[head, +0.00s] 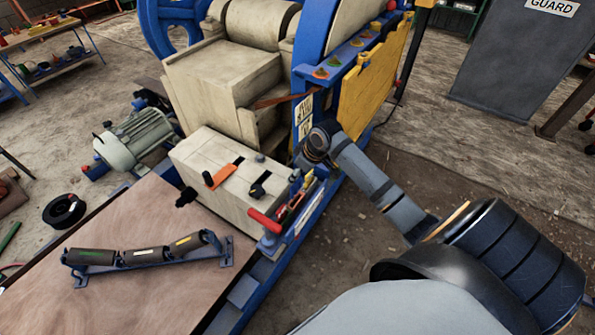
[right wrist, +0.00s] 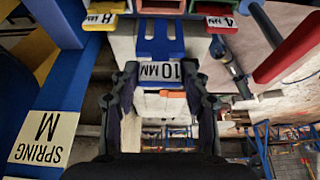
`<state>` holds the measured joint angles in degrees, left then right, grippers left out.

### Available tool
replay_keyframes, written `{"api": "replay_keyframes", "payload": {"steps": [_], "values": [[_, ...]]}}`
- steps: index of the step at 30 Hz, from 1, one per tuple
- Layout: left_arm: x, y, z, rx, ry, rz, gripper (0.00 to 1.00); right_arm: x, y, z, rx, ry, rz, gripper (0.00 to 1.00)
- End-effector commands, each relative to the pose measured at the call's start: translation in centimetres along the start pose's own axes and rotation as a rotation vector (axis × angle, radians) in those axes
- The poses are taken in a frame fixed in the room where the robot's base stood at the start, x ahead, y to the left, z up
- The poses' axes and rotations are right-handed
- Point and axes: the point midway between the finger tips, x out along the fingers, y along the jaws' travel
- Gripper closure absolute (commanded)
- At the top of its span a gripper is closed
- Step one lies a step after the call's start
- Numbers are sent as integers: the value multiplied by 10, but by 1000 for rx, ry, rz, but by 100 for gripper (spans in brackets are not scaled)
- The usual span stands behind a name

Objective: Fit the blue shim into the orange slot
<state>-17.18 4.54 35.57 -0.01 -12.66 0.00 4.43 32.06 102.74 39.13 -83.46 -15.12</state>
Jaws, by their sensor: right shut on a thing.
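My right gripper (right wrist: 165,85) is shut on the blue shim (right wrist: 160,42), holding it by its tab labelled 10 MM. The shim's forked end points to the top of the right wrist view. In the head view my right arm reaches down to the small tool rack; its fingertips and the shim are hard to make out there. An orange piece (head: 221,176) lies on top of the cream block, left of my right gripper; I cannot tell whether it is the slot. An orange-edged part (right wrist: 160,7) shows beyond the shim's fork. My left gripper is not in view.
A yellow 8 MM shim (right wrist: 104,15) and a red 4 MM shim (right wrist: 221,20) flank the held shim. A wooden table with a roller frame (head: 147,255) stands at left.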

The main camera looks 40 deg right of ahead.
Motion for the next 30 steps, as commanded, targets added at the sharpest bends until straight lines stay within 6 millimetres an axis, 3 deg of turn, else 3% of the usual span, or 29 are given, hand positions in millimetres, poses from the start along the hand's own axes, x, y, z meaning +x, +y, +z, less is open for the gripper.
{"api": "replay_keyframes", "payload": {"steps": [30], "values": [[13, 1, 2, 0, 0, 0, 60, 32, 0, 13, 0, 2, 0, 100]]}}
